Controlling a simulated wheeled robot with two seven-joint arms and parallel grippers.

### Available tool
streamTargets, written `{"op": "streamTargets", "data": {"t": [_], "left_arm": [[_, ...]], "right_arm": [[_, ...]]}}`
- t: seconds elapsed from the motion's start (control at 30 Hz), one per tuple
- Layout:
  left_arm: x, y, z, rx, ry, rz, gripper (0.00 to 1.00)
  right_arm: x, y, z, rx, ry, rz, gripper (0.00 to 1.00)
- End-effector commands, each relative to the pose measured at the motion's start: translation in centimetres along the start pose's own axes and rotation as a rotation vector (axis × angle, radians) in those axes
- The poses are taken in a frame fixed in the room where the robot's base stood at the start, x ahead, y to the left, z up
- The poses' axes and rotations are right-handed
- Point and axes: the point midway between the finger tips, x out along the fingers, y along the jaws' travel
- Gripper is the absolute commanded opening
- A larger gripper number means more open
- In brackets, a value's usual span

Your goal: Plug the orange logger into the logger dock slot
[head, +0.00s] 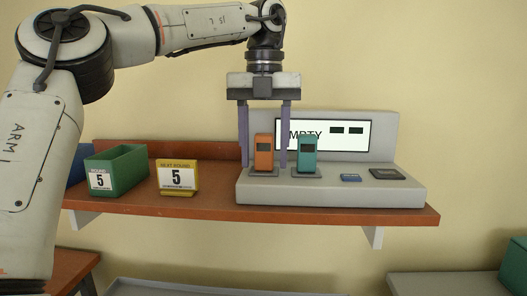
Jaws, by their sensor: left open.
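The orange logger (264,158) stands upright on a dark pad on the left of the grey dock (330,192). My left gripper (264,166) points down over it, open, with one finger on each side of the logger. The right finger hangs between the orange logger and a teal logger (307,157). I cannot tell whether the fingers touch the orange logger. The dock's screen (350,138) reads "EMPTY", partly covered by the gripper and loggers. A dark flat pad (387,174) lies at the dock's right end. My right gripper is not in view.
A small blue piece (350,178) lies on the dock, right of the teal logger. A green bin (118,168) marked 5 and a yellow sign (177,177) stand left on the brown shelf (210,208). The dock's right front is clear.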

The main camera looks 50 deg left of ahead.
Motion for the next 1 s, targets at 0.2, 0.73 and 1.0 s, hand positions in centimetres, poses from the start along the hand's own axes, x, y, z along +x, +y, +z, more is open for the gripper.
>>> {"op": "streamTargets", "data": {"t": [0.2,0.73,1.0], "left_arm": [[-0.08,0.05,0.01,-0.001,0.000,0.000,0.47],[-0.01,0.03,0.01,-0.001,0.000,0.000,0.00],[-0.78,0.03,0.01,-0.001,-0.001,0.000,0.00]], "right_arm": [[-0.37,-0.05,-0.35,0.000,0.000,0.000,0.31],[-0.33,-0.05,-0.29,0.000,-0.001,0.000,0.31],[-0.62,-0.07,-0.59,0.000,-0.001,0.000,0.31]]}}
